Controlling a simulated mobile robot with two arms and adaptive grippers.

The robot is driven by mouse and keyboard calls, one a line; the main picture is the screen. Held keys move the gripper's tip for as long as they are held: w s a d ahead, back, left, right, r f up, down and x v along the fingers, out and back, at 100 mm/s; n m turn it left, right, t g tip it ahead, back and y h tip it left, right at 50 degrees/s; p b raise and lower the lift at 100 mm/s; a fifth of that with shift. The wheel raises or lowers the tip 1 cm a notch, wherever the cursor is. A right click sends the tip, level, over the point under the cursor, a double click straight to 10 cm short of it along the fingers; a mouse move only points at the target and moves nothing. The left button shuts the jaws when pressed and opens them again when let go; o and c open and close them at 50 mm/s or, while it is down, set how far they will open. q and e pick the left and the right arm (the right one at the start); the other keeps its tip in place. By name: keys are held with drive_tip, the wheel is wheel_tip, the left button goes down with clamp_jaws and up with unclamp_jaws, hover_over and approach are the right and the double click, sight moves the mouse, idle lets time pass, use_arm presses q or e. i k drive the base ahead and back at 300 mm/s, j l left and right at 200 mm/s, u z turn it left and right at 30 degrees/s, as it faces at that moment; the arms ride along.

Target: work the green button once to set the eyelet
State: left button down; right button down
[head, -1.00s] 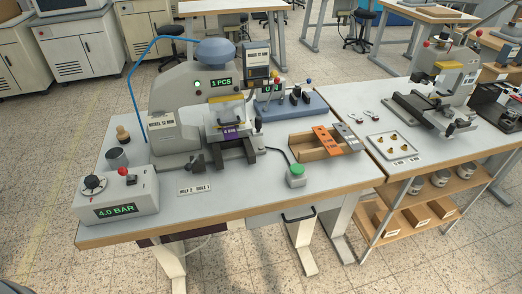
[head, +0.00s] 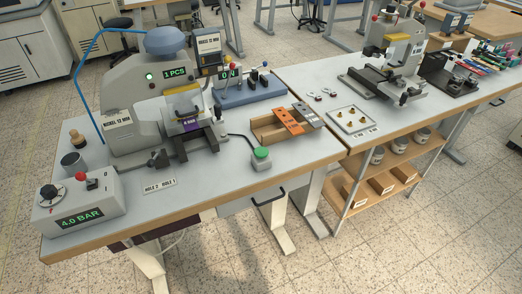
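The green button (head: 261,153) sits on a small grey box near the front edge of the table, right of the press, with a dark cable running to it. The eyelet press (head: 150,95) stands at the left of the table; its display reads 1 PCS beside a lit green lamp. A purple piece (head: 189,125) lies under the press head; the eyelet itself is too small to make out. Neither of my grippers is in view.
A control box (head: 80,208) reading 4.0 BAR stands at the front left corner. A wooden tray (head: 265,130) with orange and grey tags lies behind the button. A metal tray (head: 352,119) and a second press (head: 390,60) stand on the right table. The surface around the button is clear.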

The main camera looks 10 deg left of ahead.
sight(259, 152)
drive_tip(key=u, duration=0.35)
drive_tip(key=i+l+u, duration=0.25)
drive_tip(key=l, duration=0.15)
drive_tip(key=l+u, duration=0.55)
drive_tip(key=l, duration=0.75)
drive_tip(key=i+l, duration=0.15)
drive_tip(key=l, duration=0.3)
drive_tip(key=u, duration=0.05)
